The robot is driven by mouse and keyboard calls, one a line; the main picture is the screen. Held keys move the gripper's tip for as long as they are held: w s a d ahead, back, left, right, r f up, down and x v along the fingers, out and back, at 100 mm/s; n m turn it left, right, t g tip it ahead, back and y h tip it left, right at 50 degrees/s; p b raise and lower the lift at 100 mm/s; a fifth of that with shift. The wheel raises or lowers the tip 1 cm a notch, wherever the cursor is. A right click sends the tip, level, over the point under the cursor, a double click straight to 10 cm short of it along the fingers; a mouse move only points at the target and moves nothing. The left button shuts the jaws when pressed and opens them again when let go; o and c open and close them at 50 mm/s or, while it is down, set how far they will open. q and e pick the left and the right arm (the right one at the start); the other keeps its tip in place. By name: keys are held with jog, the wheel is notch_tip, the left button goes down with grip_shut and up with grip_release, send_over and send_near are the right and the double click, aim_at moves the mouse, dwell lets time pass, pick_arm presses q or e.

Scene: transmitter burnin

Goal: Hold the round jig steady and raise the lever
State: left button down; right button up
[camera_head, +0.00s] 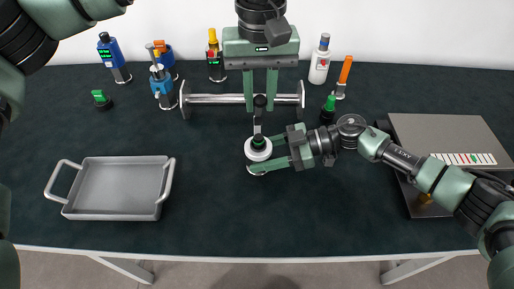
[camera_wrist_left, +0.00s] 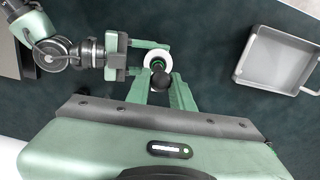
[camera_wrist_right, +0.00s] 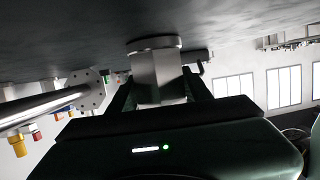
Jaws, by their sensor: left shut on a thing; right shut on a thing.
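The round jig (camera_head: 251,154) is a white disc with a black and green centre, standing on the dark mat in the middle. My right gripper (camera_head: 270,157) is shut on it from the right; its pale body (camera_wrist_right: 157,75) shows between the fingers in the right wrist view. My left gripper (camera_head: 260,105) is shut on the knob from behind. In the left wrist view the knob (camera_wrist_left: 180,97) partly covers the jig (camera_wrist_left: 150,53). The lever's tilt is hard to tell.
A metal bar with round end plates (camera_head: 212,99) lies behind the jig, under my left gripper. A grey tray (camera_head: 118,187) is at left, a grey box (camera_head: 440,135) at right under my right arm. Bottles and tools line the back. The mat's front is clear.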

jog(key=shift+r, duration=0.1)
pick_arm(q)
jog(key=shift+w+a+r, duration=0.1)
jog(key=shift+w+r, duration=0.15)
jog(key=shift+w, duration=0.4)
jog(key=shift+w+r, duration=0.25)
jog(key=shift+w, duration=0.35)
pick_arm(e)
jog(key=shift+s, duration=0.1)
jog(key=shift+a, duration=0.1)
pick_arm(q)
jog(key=shift+w+a+r, duration=0.15)
jog(key=shift+w, duration=1.2)
jog(key=shift+w, duration=0.6)
jog(key=c, duration=1.3)
grip_release()
jog(key=shift+w, duration=0.1)
